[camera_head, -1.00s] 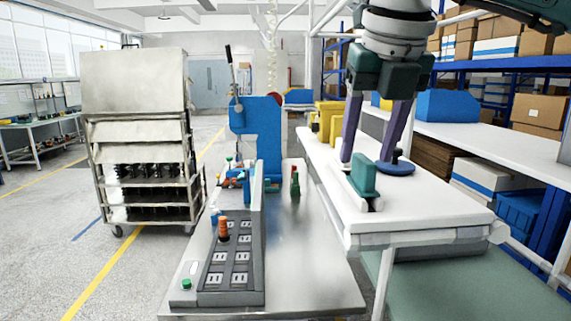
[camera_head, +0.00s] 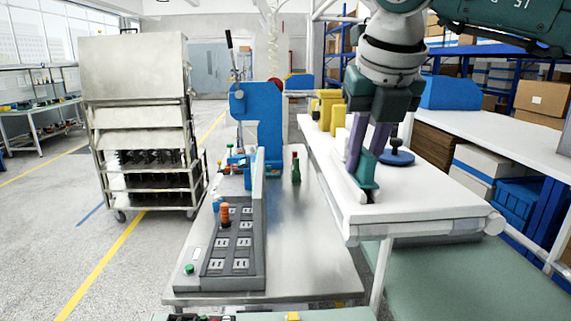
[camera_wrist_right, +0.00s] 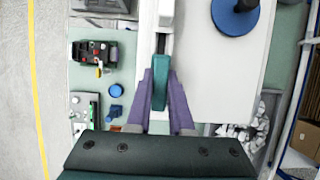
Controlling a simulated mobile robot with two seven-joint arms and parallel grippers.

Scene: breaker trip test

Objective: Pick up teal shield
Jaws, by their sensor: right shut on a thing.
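In the right wrist view the teal shield (camera_wrist_right: 160,92) lies between the two purple fingers. My right gripper (camera_head: 364,158) comes down from above and is shut on the shield; its fingers hide part of it in the head view. My right gripper (camera_wrist_right: 160,82) touches it from both sides in the wrist view. I cannot tell whether the shield is clear of its base. My left gripper is not in view.
A blue disc with a dark knob (camera_head: 396,157) sits just right of the fingers. Yellow bins (camera_head: 327,108) stand farther back. A steel table (camera_head: 318,255) at left holds a grey socket panel (camera_head: 232,240) and a blue press (camera_head: 262,112). A metal cart (camera_head: 140,125) stands farther left.

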